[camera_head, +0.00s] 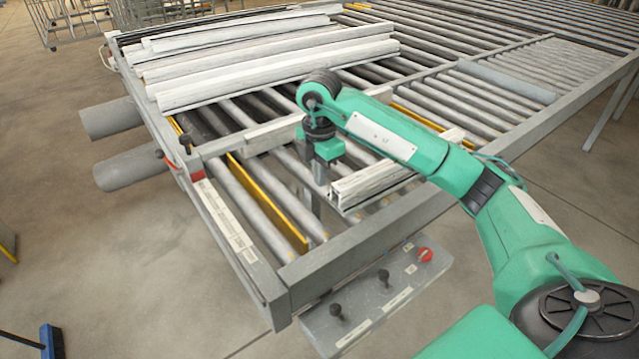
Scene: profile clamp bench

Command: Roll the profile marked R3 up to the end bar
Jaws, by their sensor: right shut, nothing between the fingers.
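A short white profile (372,183) lies on the rollers at the front of the bench, just right of my right gripper. No R3 mark can be read on it. Several long white profiles (270,78) lie side by side on the rollers at the back left. My right gripper (316,205) points down among the front rollers, shut and empty, close to the left end of the short profile. Whether it touches that profile I cannot tell. A grey end bar (235,235) with label strips closes the bench's left front side. My left gripper is not in view.
Yellow strips (268,203) stand between rollers. A light cross bar (275,133) lies behind my gripper. A control panel (385,290) with black knobs and a red button (425,255) hangs at the front. The rollers at the right are mostly bare.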

